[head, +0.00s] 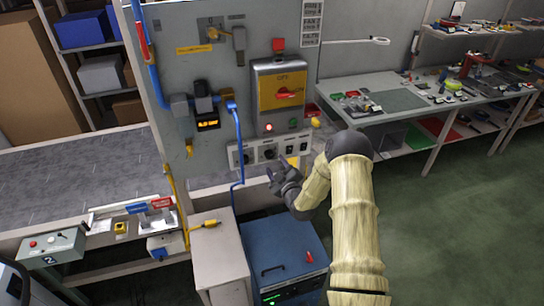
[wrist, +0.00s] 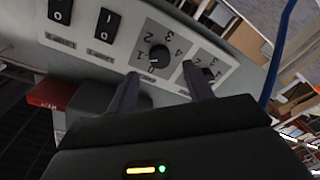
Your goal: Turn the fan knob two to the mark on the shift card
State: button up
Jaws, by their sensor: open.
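Two dark round knobs with number scales sit on the light control strip low on the grey panel. The right knob (head: 269,154), beside the rocker switches, shows in the wrist view (wrist: 159,56) with its small white pointer near the 0. I cannot read a label naming it fan two. The other knob (wrist: 207,73) is partly hidden by a finger. My gripper (head: 274,170) is open just in front of the strip. In the wrist view its fingertips (wrist: 164,80) straddle the right knob, apart from it. A card with printed lines (head: 312,22), probably the shift card, hangs at the panel's upper right; its marks are too small to read.
Rocker switches (head: 298,146) adjoin the knobs. A yellow box with a red handle (head: 281,90) is above. A blue cabinet (head: 285,250) stands below. Open green floor (head: 455,230) lies to the right.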

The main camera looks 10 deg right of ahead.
aim_at(270, 156)
jog(key=shift+w+a+p, duration=0.2)
jog(key=shift+w+p, duration=0.2)
jog(key=shift+w, duration=0.75)
jog(key=shift+w+a+p, duration=0.2)
jog(key=shift+w+p, duration=0.15)
jog(key=shift+w, duration=0.75)
jog(key=c, duration=1)
jog(key=shift+o, duration=0.2)
